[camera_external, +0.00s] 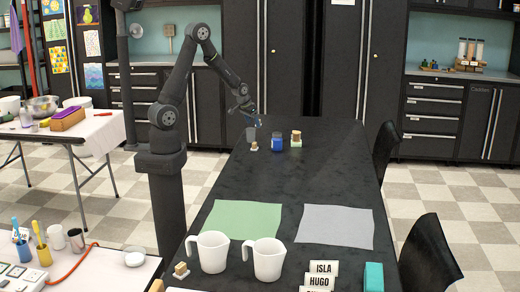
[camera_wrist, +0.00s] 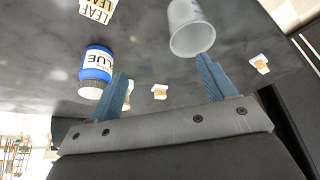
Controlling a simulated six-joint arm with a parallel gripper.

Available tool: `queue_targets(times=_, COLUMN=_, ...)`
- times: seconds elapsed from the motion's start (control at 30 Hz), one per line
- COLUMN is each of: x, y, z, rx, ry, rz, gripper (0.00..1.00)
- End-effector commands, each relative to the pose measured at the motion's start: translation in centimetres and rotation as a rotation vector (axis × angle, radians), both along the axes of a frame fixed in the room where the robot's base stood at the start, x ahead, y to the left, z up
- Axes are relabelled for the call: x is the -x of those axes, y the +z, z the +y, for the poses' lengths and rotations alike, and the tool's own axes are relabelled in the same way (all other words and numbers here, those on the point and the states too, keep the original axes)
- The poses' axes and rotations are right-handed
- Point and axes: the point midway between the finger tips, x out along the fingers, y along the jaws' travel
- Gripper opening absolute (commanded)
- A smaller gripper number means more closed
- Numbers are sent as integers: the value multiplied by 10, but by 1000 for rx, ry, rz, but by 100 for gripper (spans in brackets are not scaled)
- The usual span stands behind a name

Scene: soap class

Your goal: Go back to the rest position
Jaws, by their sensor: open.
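My gripper (camera_external: 250,112) is above the far end of the dark table (camera_external: 300,180), with my arm bent over from its post on the left. In the wrist view my gripper (camera_wrist: 167,72) has its two blue fingers spread apart, with nothing held between them. A translucent grey cup (camera_wrist: 190,28) is beyond the right fingertip; the cup (camera_external: 250,134) also shows just below my gripper in the external view. A blue labelled jar (camera_wrist: 97,70) is left of the left finger, and the jar (camera_external: 277,142) stands on the table in the external view.
A small block on a pale base (camera_external: 296,138) stands right of the jar. A green mat (camera_external: 242,218), a grey mat (camera_external: 336,226), two white mugs (camera_external: 268,261), name cards (camera_external: 321,268) and a teal box (camera_external: 374,277) are nearer. Chairs (camera_external: 430,255) line the right side.

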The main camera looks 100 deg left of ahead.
Motion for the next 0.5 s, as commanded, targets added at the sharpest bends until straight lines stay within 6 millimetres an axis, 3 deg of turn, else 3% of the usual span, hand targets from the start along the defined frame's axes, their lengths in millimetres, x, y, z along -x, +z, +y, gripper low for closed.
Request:
queue_targets(times=0.37, x=-23, y=40, z=-63, rx=-2, ry=-5, rz=-2, gripper=76)
queue_targets(times=0.5, x=-40, y=38, z=-40, rx=0, ry=-32, rz=7, gripper=76)
